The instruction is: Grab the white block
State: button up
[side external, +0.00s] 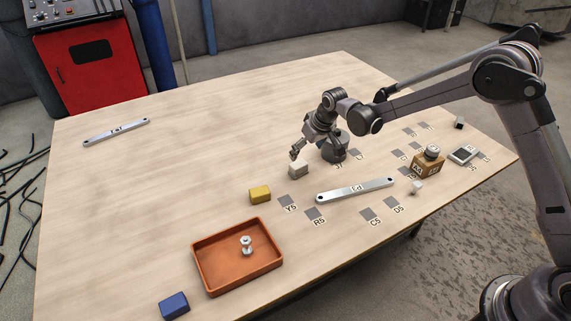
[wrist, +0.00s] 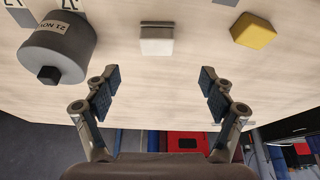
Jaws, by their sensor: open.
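The white block (side external: 298,169) lies on the wooden table near its middle. In the wrist view the white block (wrist: 157,40) is at the top centre, beyond and between my open fingertips, not held. My gripper (side external: 296,151) is just above the block in the side view; any contact is hard to judge there. My gripper (wrist: 157,78) is open and empty in the wrist view, with its two padded fingers apart.
A dark round weight (side external: 334,147) stands close by, right of the block. A yellow block (side external: 260,195) is to its left front. A galvanized bracket (side external: 355,190), an orange tray (side external: 240,258) and a blue block (side external: 174,305) lie nearer. The table's left rear is mostly clear.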

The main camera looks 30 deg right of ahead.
aim_at(299, 164)
jog(key=x, duration=0.6)
jog(key=shift+d+x, duration=0.15)
jog(key=shift+x, duration=1.15)
jog(key=shift+d+x, duration=0.15)
jog(key=shift+x, duration=1.15)
jog(key=c, duration=1.3)
